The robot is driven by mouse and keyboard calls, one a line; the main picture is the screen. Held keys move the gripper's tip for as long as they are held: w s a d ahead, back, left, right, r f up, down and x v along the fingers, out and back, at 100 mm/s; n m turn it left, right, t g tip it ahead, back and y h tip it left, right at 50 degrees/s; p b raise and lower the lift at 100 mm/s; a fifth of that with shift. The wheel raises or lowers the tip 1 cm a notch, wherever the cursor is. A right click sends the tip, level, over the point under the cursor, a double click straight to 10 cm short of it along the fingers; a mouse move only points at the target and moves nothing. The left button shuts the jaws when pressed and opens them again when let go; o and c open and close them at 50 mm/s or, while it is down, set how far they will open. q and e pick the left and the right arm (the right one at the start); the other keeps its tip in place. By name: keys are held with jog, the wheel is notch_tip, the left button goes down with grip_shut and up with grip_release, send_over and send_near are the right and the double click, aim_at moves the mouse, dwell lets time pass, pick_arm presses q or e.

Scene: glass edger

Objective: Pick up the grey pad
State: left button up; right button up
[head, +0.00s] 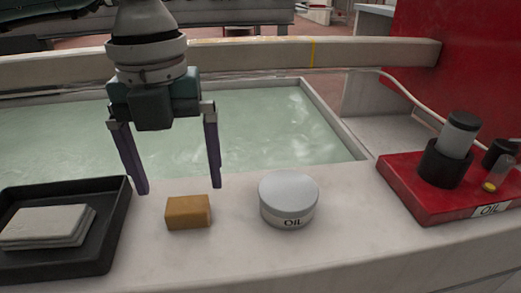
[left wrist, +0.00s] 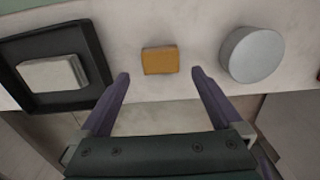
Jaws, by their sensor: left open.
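The grey pad (head: 47,226) is a flat, light grey piece that looks layered like a folded stack. It lies in a black tray (head: 118,225) at the left of the head view. It also shows in the left wrist view (left wrist: 53,73), in the tray at the upper left. My left gripper (head: 179,187) is open and empty, pointing down, to the right of the tray. Its fingers appear around a tan block in the picture, above and behind it, with no contact seen. In the left wrist view the fingertips (left wrist: 160,74) frame that block. My right gripper is not in view.
The tan block (head: 188,212) and a round tin marked OIL (head: 289,200) sit on the pale ledge. A red stand (head: 406,195) with dark holders is at the right. A water-filled basin (head: 270,130) lies behind the ledge. The ledge between tray and block is clear.

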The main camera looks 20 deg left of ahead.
aim_at(186, 204)
pick_arm(q)
notch_tip(186, 204, down, 5)
jog(key=shift+w+r+b, duration=0.1)
jog(key=shift+b, duration=0.75)
jog(key=c, duration=1.4)
jog(key=shift+r, duration=0.15)
